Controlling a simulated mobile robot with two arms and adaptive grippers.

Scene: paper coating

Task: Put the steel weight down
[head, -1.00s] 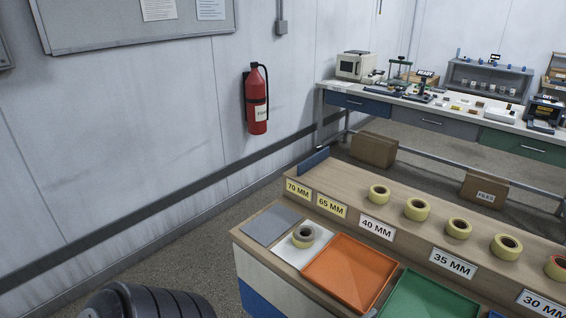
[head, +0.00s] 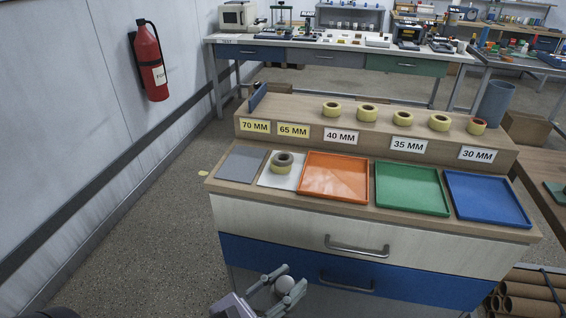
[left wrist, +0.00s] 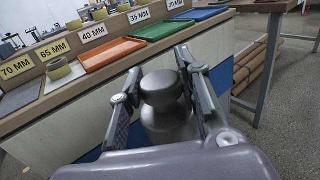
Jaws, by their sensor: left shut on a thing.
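My left gripper (head: 277,285) is shut on the steel weight (head: 284,285), low in front of the drawer cabinet in the head view. In the left wrist view the weight (left wrist: 165,110) is a grey knobbed cylinder between the two fingers of the gripper (left wrist: 160,88). It is held upright or nearly so, in front of the cabinet and below its top. On the cabinet top are a grey pad (head: 242,164), a white pad (head: 268,181) with a tape roll (head: 283,163) on it, and orange (head: 333,177), green (head: 411,189) and blue (head: 487,199) trays. My right gripper is not in view.
A raised shelf (head: 300,108) behind the trays carries several tape rolls and size labels from 70 MM to 30 MM. The three trays and the grey pad are empty. Cardboard tubes (head: 525,298) lie at the lower right. A fire extinguisher (head: 149,62) hangs on the left wall.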

